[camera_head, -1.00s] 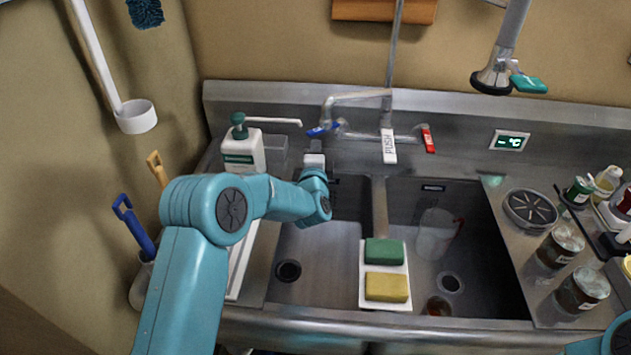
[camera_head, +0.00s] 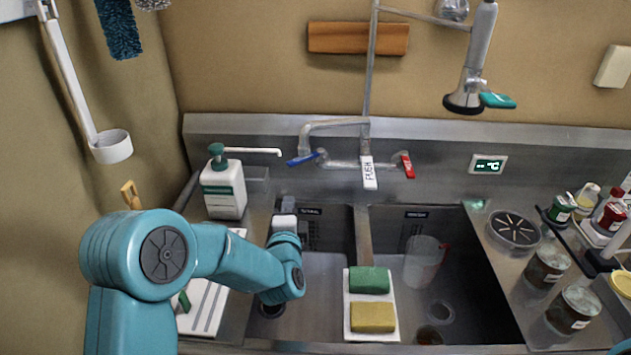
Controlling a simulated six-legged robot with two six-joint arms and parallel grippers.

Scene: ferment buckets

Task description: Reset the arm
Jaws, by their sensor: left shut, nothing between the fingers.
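My left arm comes in from the lower left, with its teal elbow at the left and its forearm reaching right over the left sink basin (camera_head: 325,290). My left gripper (camera_head: 284,222) is a small grey-white shape beyond the wrist, near the basin's back left edge. It is shut and holds nothing; its fingertips are hard to make out. My right gripper is out of view; only a sliver of teal arm shows at the bottom right corner.
A white soap bottle (camera_head: 223,190) stands left of my gripper. The faucet (camera_head: 335,125) with blue and red levers is behind. A tray (camera_head: 347,313) with green and yellow sponges sits between the basins. A clear pitcher (camera_head: 422,262) stands in the right basin. Jars (camera_head: 572,309) crowd the right counter.

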